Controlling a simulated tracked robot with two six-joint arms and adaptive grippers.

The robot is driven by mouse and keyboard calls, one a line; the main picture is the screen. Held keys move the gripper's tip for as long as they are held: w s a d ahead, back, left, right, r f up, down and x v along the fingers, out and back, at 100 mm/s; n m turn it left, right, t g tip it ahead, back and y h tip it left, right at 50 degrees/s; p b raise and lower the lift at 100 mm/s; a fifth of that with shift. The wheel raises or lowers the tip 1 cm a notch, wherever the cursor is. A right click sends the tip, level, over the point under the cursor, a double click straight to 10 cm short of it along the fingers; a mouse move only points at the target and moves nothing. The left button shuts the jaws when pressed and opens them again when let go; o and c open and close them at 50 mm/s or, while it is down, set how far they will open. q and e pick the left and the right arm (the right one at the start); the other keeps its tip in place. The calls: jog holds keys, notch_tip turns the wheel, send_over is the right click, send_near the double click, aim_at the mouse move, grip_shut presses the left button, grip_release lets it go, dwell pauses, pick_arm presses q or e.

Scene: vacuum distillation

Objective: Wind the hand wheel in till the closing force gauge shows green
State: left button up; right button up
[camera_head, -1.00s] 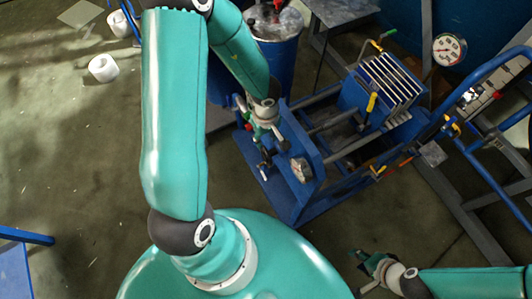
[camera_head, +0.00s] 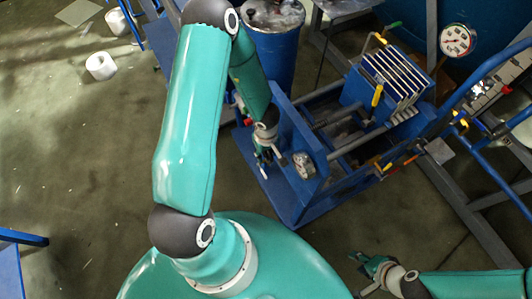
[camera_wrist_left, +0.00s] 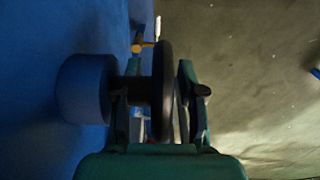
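My left gripper (camera_head: 266,160) is at the near end plate of the blue press frame (camera_head: 296,135). In the left wrist view its fingers (camera_wrist_left: 157,100) are apart, one on each side of the dark hand wheel's rim (camera_wrist_left: 164,85), which shows edge-on. Gaps show beside the rim, so I see no firm grip. The wheel's shaft runs left to a blue round boss (camera_wrist_left: 86,88). In the head view the wheel is mostly hidden by my gripper. A small round gauge (camera_head: 304,165) sits on the end plate; its reading is too small to tell. My right gripper (camera_head: 366,270) is open and empty, low over the floor.
Pale plates (camera_head: 392,72) stand in the press, with a yellow-handled lever (camera_head: 377,95) beside them. A larger dial (camera_head: 457,40) is at the back right. A blue drum (camera_head: 274,45) stands behind my left arm. Blue rails (camera_head: 490,70) border the right. The floor at left is mostly clear.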

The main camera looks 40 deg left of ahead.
pick_arm(q)
grip_shut()
jog(key=y+b, duration=0.1)
jog(key=b, duration=0.1)
jog(key=y+b, duration=0.1)
jog(key=b, duration=0.2)
jog(key=shift+f+t, duration=0.25)
jog(key=shift+t, duration=0.05)
jog(key=shift+r, duration=0.1)
jog(key=shift+a+r+y, duration=0.1)
jog(key=shift+r+y, duration=0.1)
jog(key=shift+y, duration=0.1)
grip_release()
